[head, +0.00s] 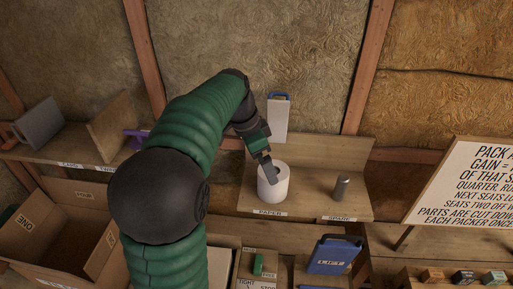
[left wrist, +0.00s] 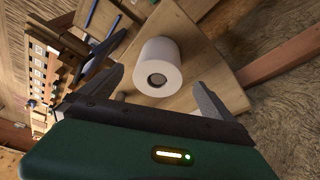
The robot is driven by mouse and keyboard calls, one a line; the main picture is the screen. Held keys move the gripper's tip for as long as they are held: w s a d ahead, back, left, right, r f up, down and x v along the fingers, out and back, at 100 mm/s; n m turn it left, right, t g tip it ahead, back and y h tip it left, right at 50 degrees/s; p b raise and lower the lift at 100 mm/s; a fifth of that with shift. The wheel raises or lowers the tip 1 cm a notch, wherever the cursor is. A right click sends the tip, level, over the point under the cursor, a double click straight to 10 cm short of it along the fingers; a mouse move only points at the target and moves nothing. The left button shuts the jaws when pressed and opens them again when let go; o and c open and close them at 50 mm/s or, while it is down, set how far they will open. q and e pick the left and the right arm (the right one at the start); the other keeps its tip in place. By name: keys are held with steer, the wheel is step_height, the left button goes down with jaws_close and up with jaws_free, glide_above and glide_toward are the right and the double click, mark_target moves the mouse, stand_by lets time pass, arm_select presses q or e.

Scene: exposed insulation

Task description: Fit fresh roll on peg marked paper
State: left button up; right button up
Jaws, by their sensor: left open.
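A white paper roll (head: 273,184) stands upright on the wooden shelf (head: 305,208), behind the label PAPER (head: 270,212). In the left wrist view the roll (left wrist: 158,58) shows a round grey end or hollow in its core; I cannot tell whether this is a peg. A bare grey upright peg (head: 341,188) stands to the right, behind the label SPARE (head: 339,218). My left gripper (head: 268,168) is open at the roll's top. In the left wrist view its fingers (left wrist: 162,92) lie apart, with the roll beyond and between them. My right gripper is not in view.
A white board with a blue top (head: 279,117) stands behind the roll. An open cardboard box (head: 60,235) is at lower left. A blue item marked LIFT (head: 334,256) is below the shelf. A text sign (head: 465,185) stands at right. The shelf between roll and grey peg is clear.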

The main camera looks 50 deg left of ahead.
arm_select(q)
steer(key=v, duration=0.7)
steer(key=shift+r, duration=0.25)
steer(key=shift+s, duration=0.1)
